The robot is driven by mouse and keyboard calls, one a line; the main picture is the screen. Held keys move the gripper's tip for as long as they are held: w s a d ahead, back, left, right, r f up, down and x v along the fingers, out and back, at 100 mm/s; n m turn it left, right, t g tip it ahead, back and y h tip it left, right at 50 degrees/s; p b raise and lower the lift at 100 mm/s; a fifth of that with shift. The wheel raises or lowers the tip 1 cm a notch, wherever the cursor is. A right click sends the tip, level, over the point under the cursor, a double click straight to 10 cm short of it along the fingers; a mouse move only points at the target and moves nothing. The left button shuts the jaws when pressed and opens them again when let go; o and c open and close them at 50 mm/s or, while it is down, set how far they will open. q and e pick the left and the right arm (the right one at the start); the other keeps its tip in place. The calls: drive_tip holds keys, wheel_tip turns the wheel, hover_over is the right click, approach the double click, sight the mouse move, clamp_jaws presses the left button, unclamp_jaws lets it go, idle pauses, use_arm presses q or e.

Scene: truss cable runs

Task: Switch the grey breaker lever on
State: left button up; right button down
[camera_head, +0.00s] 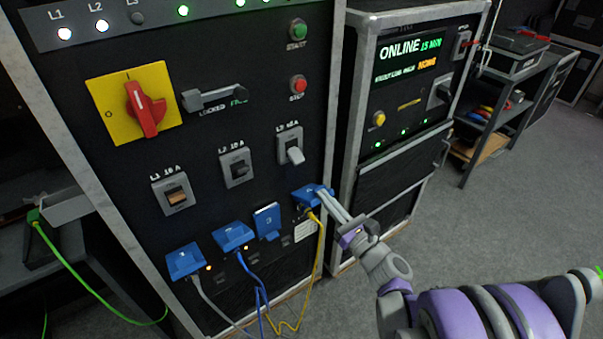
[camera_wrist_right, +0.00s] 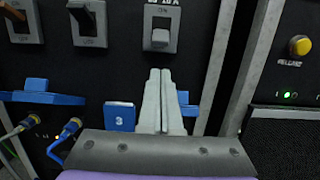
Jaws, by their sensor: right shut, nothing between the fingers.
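The breaker with the light grey lever (camera_head: 294,156) is the rightmost of three on the black panel. In the right wrist view its grey lever (camera_wrist_right: 160,38) sits at the lower part of its housing, tilted down. My right gripper (camera_head: 323,194) has its fingers together and empty, below and to the right of that breaker, in front of the rightmost blue socket. In the right wrist view the fingertips (camera_wrist_right: 160,70) are just below the breaker in the picture; contact does not show. My left gripper is not in view.
Two other breakers, with a brown lever (camera_head: 176,197) and a black lever (camera_head: 239,170), sit to the left. Blue socket covers (camera_head: 186,261) and plugged cables (camera_head: 320,245) lie below. A red rotary switch (camera_head: 146,109) is at upper left. A second cabinet (camera_head: 395,165) stands right.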

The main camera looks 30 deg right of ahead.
sight(296, 155)
drive_tip(key=x, duration=1)
drive_tip(key=shift+a, duration=0.1)
idle(0.3)
drive_tip(key=r+g+p, duration=0.1)
drive_tip(key=g+p, duration=0.1)
drive_tip(key=s+r+g+p, duration=0.1)
drive_tip(key=g+p, duration=0.1)
drive_tip(key=p, duration=0.1)
drive_tip(key=r+g+p, duration=0.2)
drive_tip(key=shift+s+r+p, duration=0.15)
drive_tip(key=shift+s+p, duration=0.2)
drive_tip(key=shift+p, duration=0.05)
drive_tip(key=shift+r+g+p, duration=0.45)
drive_tip(key=shift+g+p, duration=0.1)
drive_tip(key=shift+g, duration=0.35)
drive_tip(key=shift+r+h+p, duration=0.3)
drive_tip(key=shift+r+p, duration=0.1)
drive_tip(key=shift+r, duration=0.15)
